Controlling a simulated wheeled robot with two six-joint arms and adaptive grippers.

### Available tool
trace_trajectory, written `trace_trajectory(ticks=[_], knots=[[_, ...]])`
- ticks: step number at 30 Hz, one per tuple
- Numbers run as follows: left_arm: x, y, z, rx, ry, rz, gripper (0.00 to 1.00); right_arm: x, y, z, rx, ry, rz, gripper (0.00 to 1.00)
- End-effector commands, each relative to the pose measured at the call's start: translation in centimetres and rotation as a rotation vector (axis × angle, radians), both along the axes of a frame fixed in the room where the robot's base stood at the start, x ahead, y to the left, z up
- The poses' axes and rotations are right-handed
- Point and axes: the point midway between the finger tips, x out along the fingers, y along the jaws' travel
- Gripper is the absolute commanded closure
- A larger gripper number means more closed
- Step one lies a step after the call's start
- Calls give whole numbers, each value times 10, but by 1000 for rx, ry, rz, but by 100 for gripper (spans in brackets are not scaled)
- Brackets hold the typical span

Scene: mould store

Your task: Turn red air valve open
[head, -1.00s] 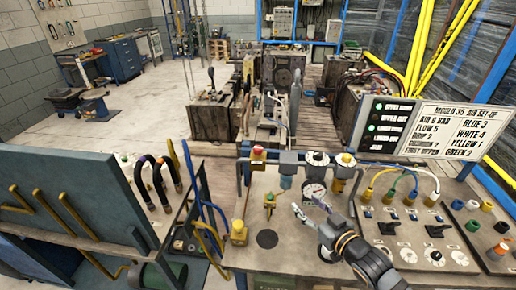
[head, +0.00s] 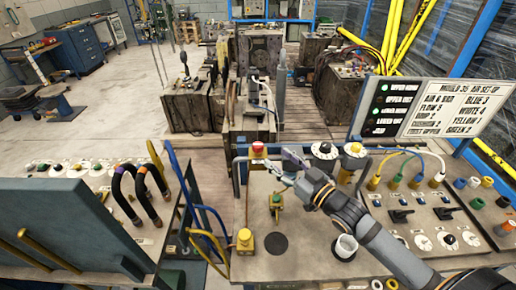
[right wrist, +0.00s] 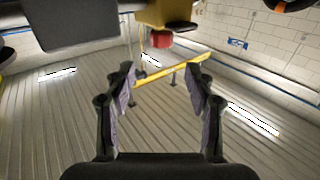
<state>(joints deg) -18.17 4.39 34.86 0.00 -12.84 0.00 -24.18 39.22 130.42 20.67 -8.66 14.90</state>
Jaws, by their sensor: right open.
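The red air valve shows as a red knob (head: 258,147) on a yellow collar, at the left end of the row of units at the back of the panel. My right gripper (head: 283,163) is just right of it, pointing left towards it and apart from it. In the right wrist view the jaws (right wrist: 160,82) are open with nothing between them. There the red knob (right wrist: 162,40) hangs below a yellow body (right wrist: 165,12), beyond the fingertips and above the gap in the picture. My left gripper is not in view.
A black knob (head: 325,148) and a yellow knob (head: 355,149) stand right of my gripper. Blue hoses (head: 193,195) rise left of the panel.

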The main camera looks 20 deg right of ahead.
Motion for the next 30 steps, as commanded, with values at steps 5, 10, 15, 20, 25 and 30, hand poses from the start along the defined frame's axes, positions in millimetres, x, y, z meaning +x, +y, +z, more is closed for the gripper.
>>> trace_trajectory(ticks=[5, 10, 15, 20, 25, 30], knots=[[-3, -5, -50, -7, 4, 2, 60, 25, 9, -9, 10, -8, -6, 46], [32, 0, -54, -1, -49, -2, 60, 49, 21, 0, 10, -3, 1, 46], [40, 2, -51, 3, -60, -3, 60, 70, 30, 2, 6, -2, 5, 46], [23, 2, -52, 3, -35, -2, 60, 81, 36, 1, 1, -1, 7, 46], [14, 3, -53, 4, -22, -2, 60, 83, 37, 0, -1, 1, 8, 46], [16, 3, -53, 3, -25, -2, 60, 83, 37, 0, -1, 1, 8, 50]])
